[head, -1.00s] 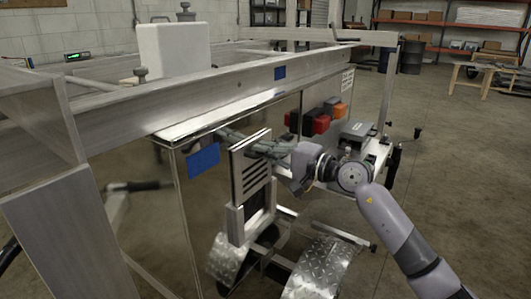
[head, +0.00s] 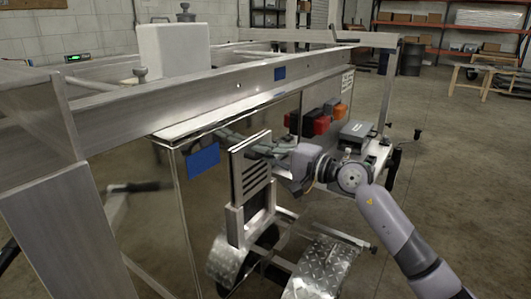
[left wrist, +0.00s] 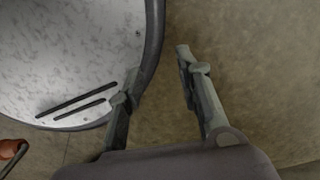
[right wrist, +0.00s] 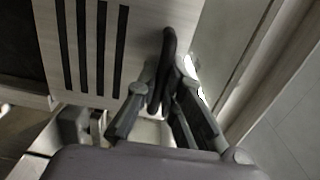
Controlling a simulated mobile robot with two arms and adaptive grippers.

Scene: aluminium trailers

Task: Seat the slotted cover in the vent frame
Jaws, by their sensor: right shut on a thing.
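The slotted cover (head: 257,177), a pale upright plate with dark slots, is at the middle of the head view. It also fills the upper left of the right wrist view (right wrist: 92,45). My right gripper (head: 262,149) is shut on the cover's dark handle (right wrist: 169,50). The vent frame (head: 235,226) is a pale upright frame just below the cover, with a dark opening partly showing. The cover's lower edge overlaps the frame's top in the head view; I cannot tell if they touch. My left gripper (left wrist: 160,83) is open and empty above the floor.
A trailer beam (head: 230,98) runs above and behind the cover. A blue tag (head: 203,160) hangs to its left. Tread-plate fenders (head: 318,275) lie below. Red and orange lamps (head: 321,124) and a grey box (head: 357,133) stand behind my right arm.

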